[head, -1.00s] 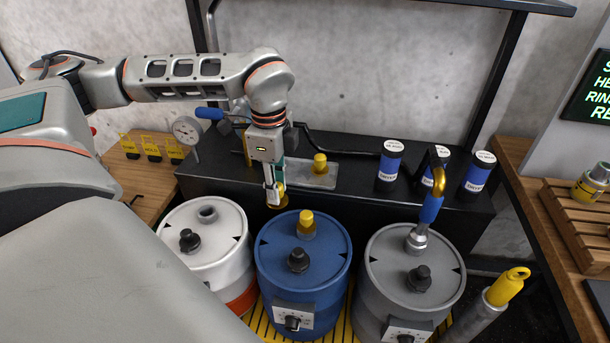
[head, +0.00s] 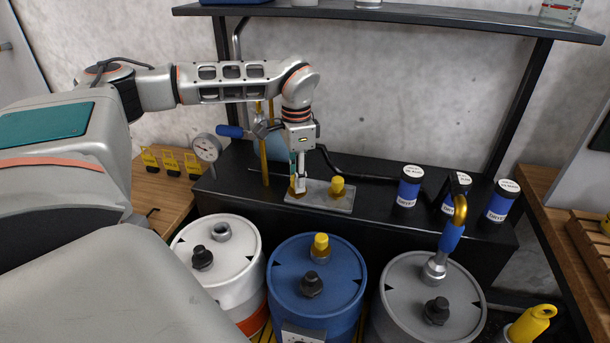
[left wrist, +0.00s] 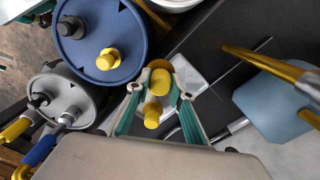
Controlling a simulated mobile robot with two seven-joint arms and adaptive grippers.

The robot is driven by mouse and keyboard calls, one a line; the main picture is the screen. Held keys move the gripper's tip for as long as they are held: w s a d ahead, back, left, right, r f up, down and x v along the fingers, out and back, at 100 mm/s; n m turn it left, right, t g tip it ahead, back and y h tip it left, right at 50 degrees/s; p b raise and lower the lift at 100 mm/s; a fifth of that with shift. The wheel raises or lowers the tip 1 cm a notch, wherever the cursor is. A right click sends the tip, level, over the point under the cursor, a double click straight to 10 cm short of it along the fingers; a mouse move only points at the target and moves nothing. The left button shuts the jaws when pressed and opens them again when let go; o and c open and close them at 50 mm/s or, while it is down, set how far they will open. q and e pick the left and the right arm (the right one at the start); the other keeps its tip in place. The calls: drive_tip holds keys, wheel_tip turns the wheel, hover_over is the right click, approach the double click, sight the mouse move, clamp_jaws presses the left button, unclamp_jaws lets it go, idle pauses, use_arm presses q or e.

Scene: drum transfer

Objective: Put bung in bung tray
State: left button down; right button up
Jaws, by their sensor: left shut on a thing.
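My left gripper (head: 298,184) is shut on a yellow bung with a brownish lower rim. It is low over the left end of the grey bung tray (head: 342,203) on the black bench. The held bung (left wrist: 159,82) shows between the fingers in the left wrist view. I cannot tell whether it touches the tray. A second yellow bung (head: 337,186) stands on the tray just right of the gripper. The blue drum (head: 290,262) has a yellow bung (head: 320,245) in its lid. My right gripper is not in view.
A white drum (head: 238,250) with an open port and a grey drum (head: 400,285) with a blue-handled fitting flank the blue drum. Blue-banded canisters (head: 409,187) stand right of the tray. A dial gauge (head: 206,148) and yellow post (head: 264,155) are left. A shelf (head: 400,12) hangs above.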

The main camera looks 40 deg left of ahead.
use_arm(q)
drive_tip(key=w, duration=0.1)
drive_tip(key=w+a, duration=0.1)
drive_tip(key=w, duration=0.1)
drive_tip(key=w+a, duration=0.1)
drive_tip(key=shift+w+a+f, duration=0.1)
drive_tip(key=shift+w+a, duration=0.05)
drive_tip(key=shift+w, duration=0.05)
drive_tip(key=shift+w+a+f+b, duration=0.15)
drive_tip(key=shift+w+a+b, duration=0.3)
drive_tip(key=shift+w, duration=0.25)
wheel_tip(320, 180, down, 3)
drive_tip(key=shift+r+b, duration=0.1)
drive_tip(key=shift+b, duration=0.2)
drive_tip(key=shift+f, duration=0.25)
drive_tip(key=shift+r, duration=0.15)
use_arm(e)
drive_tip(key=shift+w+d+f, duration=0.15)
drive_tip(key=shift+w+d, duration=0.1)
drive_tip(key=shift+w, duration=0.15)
